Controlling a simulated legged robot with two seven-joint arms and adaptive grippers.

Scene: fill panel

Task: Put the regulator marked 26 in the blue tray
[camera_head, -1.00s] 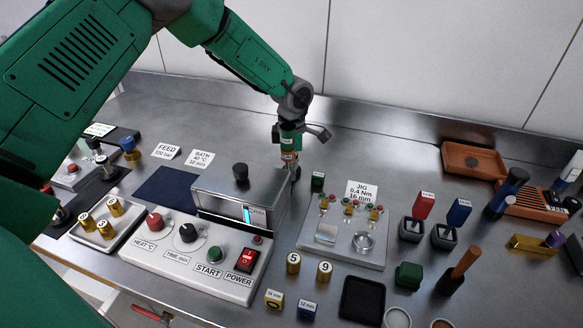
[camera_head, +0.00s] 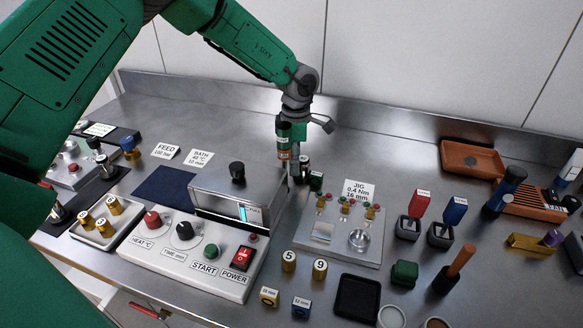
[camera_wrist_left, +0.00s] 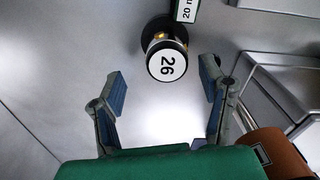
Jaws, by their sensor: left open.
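The regulator marked 26 (camera_wrist_left: 167,62) shows in the left wrist view as a dark cylinder with a white round top and some gold on its side. My left gripper (camera_wrist_left: 160,95) is open and empty, with the regulator just ahead of its fingertips, between their lines and apart from both. In the head view my left gripper (camera_head: 293,180) points down behind the grey heating box; the regulator is hard to make out beside it. A dark blue flat square (camera_head: 165,187), perhaps the blue tray, lies left of that box. My right gripper is not in view.
A small block labelled 20 mm (camera_wrist_left: 187,10) stands beside the regulator. The heating box (camera_head: 225,208) is left of the gripper, the jig (camera_head: 345,240) right. A pale tray (camera_head: 100,232) holds gold numbered cylinders. The steel bench behind the gripper is clear.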

